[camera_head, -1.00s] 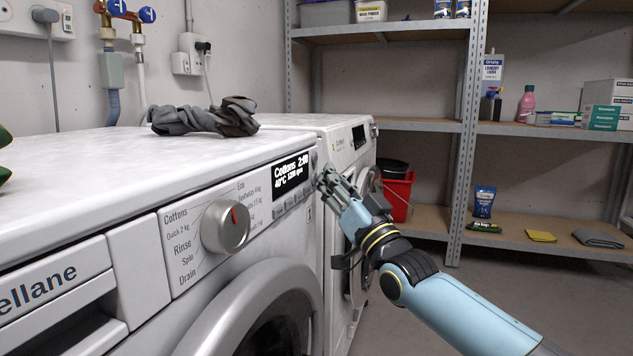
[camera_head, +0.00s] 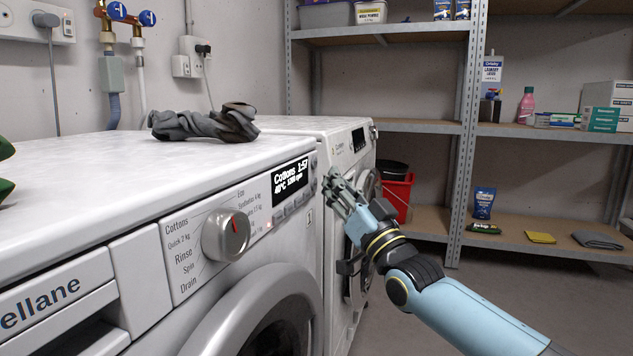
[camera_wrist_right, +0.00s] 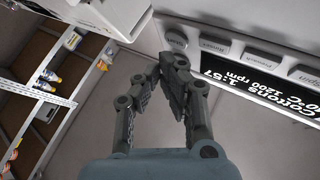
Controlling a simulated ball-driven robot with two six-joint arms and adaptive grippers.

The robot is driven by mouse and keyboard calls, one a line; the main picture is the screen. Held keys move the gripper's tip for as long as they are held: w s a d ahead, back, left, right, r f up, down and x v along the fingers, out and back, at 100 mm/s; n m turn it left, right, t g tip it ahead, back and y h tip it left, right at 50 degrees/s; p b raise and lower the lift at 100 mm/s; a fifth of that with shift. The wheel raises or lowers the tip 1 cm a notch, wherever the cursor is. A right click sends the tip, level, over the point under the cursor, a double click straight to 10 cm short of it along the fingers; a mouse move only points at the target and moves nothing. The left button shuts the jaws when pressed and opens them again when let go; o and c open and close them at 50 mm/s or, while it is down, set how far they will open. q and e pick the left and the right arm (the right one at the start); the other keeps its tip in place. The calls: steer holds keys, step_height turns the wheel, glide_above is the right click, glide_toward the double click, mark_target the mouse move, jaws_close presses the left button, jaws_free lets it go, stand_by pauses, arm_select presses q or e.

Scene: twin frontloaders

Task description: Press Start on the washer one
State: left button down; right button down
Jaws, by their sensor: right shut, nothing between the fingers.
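The nearer washer (camera_head: 150,165) is white, with a round silver dial (camera_head: 226,234) whose red mark points up. Its dark display (camera_head: 290,183) reads "Cottons 1:57, 40°C 1200 rpm", and it also shows in the right wrist view (camera_wrist_right: 265,95). A row of buttons lies along the display, among them a round one (camera_wrist_right: 176,40) at the panel's end. My right gripper (camera_head: 331,178) is shut and empty, just right of the panel's end and apart from it. In the right wrist view its fingertips (camera_wrist_right: 170,60) meet below the round button. My left gripper is out of view.
A second white machine (camera_head: 345,140) stands beyond the first. A grey cloth (camera_head: 205,122) lies on top of the washer. A red bucket (camera_head: 397,196) and metal shelves (camera_head: 400,125) with bottles and boxes stand behind. The floor at right is clear.

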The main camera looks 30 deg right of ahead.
steer(key=shift+f, duration=0.1)
